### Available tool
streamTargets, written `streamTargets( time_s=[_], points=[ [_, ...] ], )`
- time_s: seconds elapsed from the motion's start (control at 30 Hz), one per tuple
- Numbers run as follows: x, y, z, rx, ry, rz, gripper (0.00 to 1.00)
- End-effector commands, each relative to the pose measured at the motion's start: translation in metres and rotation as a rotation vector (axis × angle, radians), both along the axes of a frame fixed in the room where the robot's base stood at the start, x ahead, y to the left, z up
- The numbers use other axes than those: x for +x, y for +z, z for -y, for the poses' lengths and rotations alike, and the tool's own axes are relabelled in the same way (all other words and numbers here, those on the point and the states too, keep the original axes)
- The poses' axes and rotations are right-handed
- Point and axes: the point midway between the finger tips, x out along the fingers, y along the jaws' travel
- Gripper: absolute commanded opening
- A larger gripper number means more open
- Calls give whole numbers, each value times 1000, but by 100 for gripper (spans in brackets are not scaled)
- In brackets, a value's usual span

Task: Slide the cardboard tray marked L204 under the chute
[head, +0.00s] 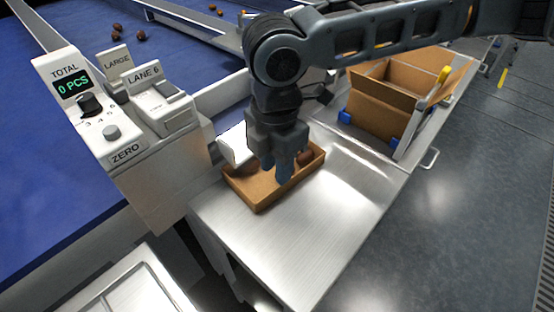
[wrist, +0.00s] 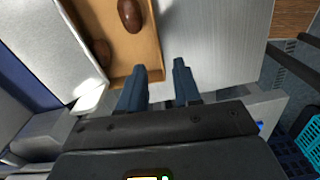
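A shallow brown cardboard tray (head: 292,184) sits on the steel bench, beside a white chute-like piece (head: 233,145) at its back left. The L204 marking is not readable. In the wrist view the tray (wrist: 151,42) holds two brown dates (wrist: 131,14), one partly in shadow at the left. My gripper (head: 284,172) points down over the tray in the head view.
The steel bench top (head: 320,225) is clear in front and to the right. A large open cardboard box (head: 382,105) with blue clamps stands behind right.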

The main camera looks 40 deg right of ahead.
Motion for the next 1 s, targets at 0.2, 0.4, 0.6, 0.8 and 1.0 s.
streamTargets(
  time_s=[0.2, 0.4, 0.6, 0.8, 1.0],
  points=[
    [0, 0, 0, 0, 0, 0, 33],
    [0, -7, -1, 2, 0, 0, 33],
    [0, -34, 0, 1, -1, -1, 33],
    [0, -62, -1, 3, 0, 0, 33],
    [0, -76, -1, 3, 0, 2, 33]
  ],
)
